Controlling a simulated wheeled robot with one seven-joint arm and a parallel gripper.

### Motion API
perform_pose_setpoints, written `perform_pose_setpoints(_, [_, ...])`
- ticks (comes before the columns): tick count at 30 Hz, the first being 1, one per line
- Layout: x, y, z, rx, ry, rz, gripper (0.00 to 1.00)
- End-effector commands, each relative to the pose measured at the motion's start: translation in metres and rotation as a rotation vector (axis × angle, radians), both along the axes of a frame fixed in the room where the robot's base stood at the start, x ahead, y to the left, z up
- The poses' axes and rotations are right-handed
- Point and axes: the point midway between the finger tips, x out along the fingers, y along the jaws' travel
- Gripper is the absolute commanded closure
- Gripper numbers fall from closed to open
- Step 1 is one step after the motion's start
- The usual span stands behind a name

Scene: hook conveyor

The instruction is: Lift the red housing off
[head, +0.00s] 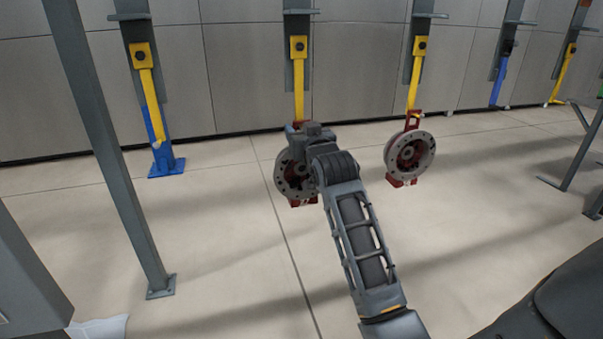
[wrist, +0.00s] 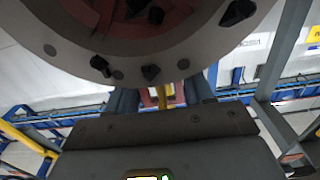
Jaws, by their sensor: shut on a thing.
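A red housing (head: 297,188) with a grey round drilled flange hangs below a yellow hook (head: 299,80) in the head view. My gripper (head: 308,132) is at its top, and my arm covers part of the housing. In the wrist view the flange (wrist: 165,44) fills the top of the picture. The fingers of my gripper (wrist: 160,97) stand on either side of a narrow red part of the housing, and they are shut on it. Whether the housing still bears on the hook is hidden. A second red housing (head: 410,155) hangs on another yellow hook (head: 413,75) to the right.
A grey post (head: 115,160) stands at the left. Blue and yellow hooks (head: 498,86) hang farther right. The floor between is clear.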

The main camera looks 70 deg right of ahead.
Motion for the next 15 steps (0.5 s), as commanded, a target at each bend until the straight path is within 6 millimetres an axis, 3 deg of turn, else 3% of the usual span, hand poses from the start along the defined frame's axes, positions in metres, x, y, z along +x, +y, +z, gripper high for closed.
perform_pose_setpoints(9, [-0.0001, 0.0001, -0.0001, 0.0, 0.0, 0.0, 1.0])
perform_pose_setpoints(15, [-0.0001, 0.0002, -0.0001, 0.0, 0.0, 0.0, 1.0])
